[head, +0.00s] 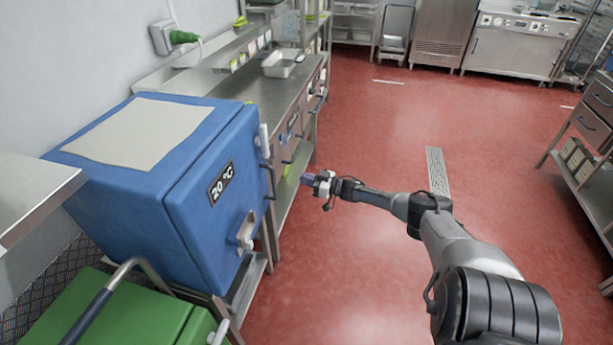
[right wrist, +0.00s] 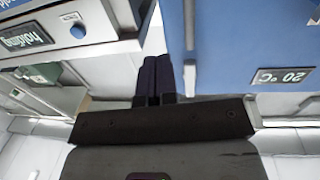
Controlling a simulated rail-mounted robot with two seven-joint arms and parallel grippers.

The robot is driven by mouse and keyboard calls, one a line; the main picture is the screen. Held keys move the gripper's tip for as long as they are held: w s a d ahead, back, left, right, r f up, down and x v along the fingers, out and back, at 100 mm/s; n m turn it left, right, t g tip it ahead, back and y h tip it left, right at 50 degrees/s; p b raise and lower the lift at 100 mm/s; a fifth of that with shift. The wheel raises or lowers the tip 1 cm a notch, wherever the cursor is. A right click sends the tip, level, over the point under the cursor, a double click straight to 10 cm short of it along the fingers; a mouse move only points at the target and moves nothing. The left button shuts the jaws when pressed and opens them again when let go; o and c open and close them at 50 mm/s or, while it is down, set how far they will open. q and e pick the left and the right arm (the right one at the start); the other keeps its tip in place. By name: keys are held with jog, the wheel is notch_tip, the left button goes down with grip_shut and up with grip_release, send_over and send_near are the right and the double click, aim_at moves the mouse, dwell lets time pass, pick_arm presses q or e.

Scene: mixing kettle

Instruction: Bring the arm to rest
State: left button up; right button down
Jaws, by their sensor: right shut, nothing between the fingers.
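My right arm reaches in from the lower right of the head view. Its gripper (head: 308,180) is over the red floor, just right of the blue box and apart from it. In the right wrist view the two dark fingers (right wrist: 154,80) lie together, shut and empty. The blue box (head: 205,195) with a "20 °C" label stands at the left of the head view. It also shows at the right of the wrist view (right wrist: 240,40). My left gripper is not in view.
A steel counter (head: 225,82) with a metal tray (head: 283,64) runs along the left wall. A green box (head: 125,310) with a handle is at lower left. Steel shelving (head: 590,170) stands at the right. The red floor (head: 390,280) between is clear.

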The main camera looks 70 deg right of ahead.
jog(key=shift+s, duration=0.3)
